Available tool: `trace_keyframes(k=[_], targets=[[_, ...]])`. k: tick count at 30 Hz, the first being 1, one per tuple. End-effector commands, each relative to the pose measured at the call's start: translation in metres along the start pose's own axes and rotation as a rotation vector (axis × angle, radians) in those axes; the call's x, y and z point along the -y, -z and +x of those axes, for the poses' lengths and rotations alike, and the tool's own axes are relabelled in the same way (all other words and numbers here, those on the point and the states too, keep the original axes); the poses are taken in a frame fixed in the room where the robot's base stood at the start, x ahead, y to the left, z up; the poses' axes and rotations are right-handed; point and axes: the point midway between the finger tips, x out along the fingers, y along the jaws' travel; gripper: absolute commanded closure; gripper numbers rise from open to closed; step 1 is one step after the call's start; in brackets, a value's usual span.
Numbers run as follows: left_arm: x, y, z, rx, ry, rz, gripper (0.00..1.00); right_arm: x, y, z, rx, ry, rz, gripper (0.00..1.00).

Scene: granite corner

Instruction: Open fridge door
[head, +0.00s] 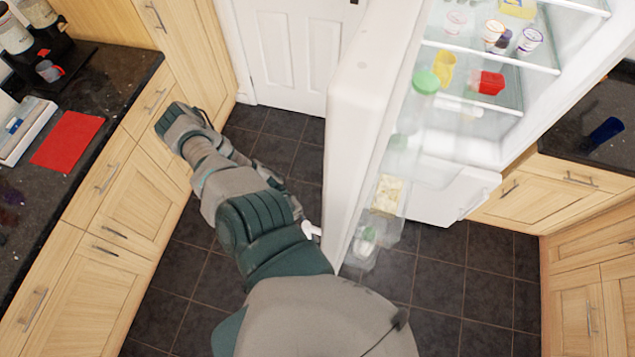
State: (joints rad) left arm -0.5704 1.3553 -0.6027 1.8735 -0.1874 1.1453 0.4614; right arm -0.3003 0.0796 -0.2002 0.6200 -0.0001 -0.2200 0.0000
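The fridge door (362,110) stands wide open, swung out to the left of the fridge (545,110). Its inner side with clear shelves faces right. A small white part (311,230) shows at the door's outer side, low down; I cannot tell if it is the handle. One of my arms reaches from the bottom middle up to the left, then bends back toward the door's outer side. Its far end is hidden behind its own nearer links. I see no gripper fingers, so contact with the door cannot be told. My other arm is out of view.
The left counter (93,95) holds a red sheet (68,141) and a coffee machine (42,55). Wooden cabinets line both sides. A white room door (285,50) is behind. Food stands on the fridge shelves. The dark tiled floor (440,265) is clear at right.

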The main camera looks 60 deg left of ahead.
Motion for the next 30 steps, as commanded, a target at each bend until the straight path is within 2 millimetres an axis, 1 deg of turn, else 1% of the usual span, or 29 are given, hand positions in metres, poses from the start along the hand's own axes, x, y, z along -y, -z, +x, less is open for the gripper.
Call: trace_keyframes(k=[6,18,19,20,21,22,30], targets=[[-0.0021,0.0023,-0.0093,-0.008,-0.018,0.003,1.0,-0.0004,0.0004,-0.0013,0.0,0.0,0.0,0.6],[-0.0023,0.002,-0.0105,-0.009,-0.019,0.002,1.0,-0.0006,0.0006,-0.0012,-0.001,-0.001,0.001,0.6],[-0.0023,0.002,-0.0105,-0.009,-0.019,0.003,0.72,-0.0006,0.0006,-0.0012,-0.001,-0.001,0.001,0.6],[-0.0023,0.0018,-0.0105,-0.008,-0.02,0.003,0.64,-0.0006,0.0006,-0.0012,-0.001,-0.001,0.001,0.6],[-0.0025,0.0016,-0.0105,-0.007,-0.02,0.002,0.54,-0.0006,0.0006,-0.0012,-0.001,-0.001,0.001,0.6],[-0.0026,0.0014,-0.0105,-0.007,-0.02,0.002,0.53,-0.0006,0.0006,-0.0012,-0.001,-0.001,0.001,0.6],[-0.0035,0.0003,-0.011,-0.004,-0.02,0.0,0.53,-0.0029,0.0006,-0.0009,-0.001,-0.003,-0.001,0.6]])
